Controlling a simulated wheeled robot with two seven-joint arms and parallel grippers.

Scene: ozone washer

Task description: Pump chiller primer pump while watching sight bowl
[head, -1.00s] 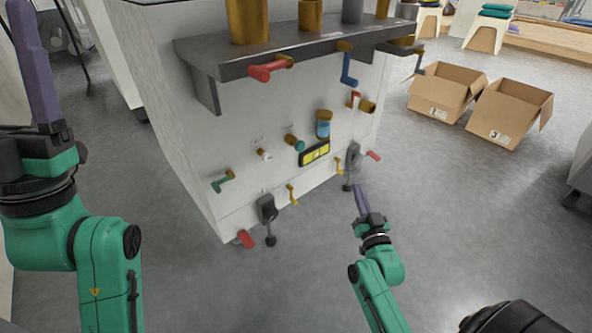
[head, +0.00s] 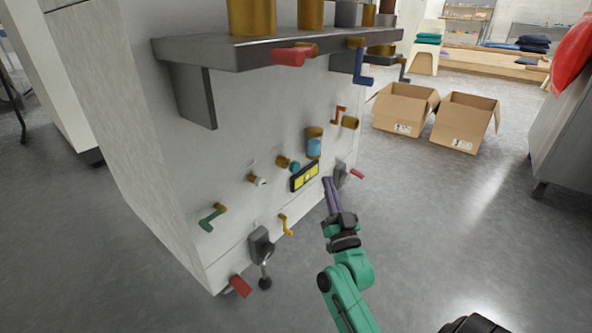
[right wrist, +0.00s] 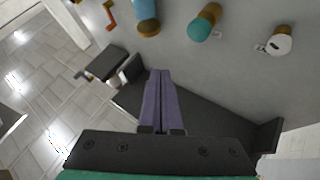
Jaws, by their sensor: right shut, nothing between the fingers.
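The sight bowl (head: 314,146), blue glass under a brass cap, is on the white machine's front; it also shows at the top of the right wrist view (right wrist: 147,12). Two dark grey lever units that look like hand pumps sit low on the panel. The left pump (head: 260,243) has a lever ending in a black ball. The right pump (head: 340,174) is partly hidden behind my right gripper (head: 327,182). That gripper is shut and empty, its purple fingers below the sight bowl, close to the right pump. The right wrist view shows its closed fingers (right wrist: 159,74). My left gripper is out of view.
A yellow-black label (head: 304,177) and a teal-knobbed valve (head: 293,166) are near the bowl. A shelf with brass cylinders (head: 250,47) overhangs the panel. Red handles (head: 240,286) stick out low. Open cardboard boxes (head: 403,108) stand on the floor at right.

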